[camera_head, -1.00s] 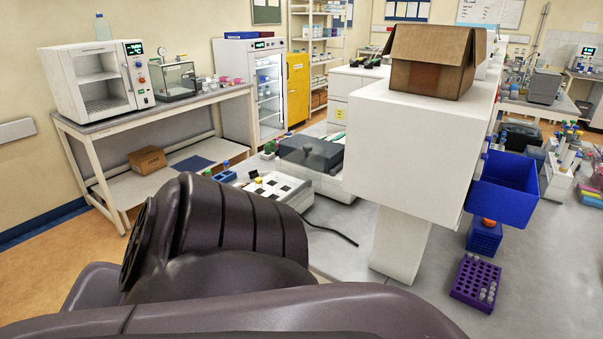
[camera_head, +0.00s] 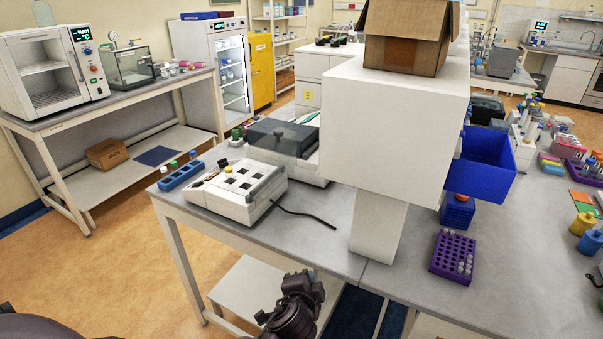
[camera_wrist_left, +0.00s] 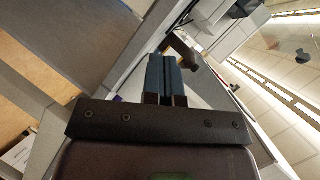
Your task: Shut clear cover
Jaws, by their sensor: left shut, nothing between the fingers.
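A smoky see-through cover (camera_head: 284,137) is at the back of the front bench in the head view. It sits over a low grey-white machine, left of a big white block. Whether it is fully down cannot be told. My left gripper (camera_wrist_left: 163,65) shows in the left wrist view with its two dark fingers together and nothing between them. A dark part of my arm shows at the bottom of the head view, below the bench's front edge, well apart from the cover. My right gripper is not in view.
A white instrument (camera_head: 237,188) with dark square windows stands in front of the cover, beside a blue rack (camera_head: 181,175). The tall white block (camera_head: 392,125) bears a cardboard box (camera_head: 405,40). A blue bin (camera_head: 482,165) and purple rack (camera_head: 453,254) are right.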

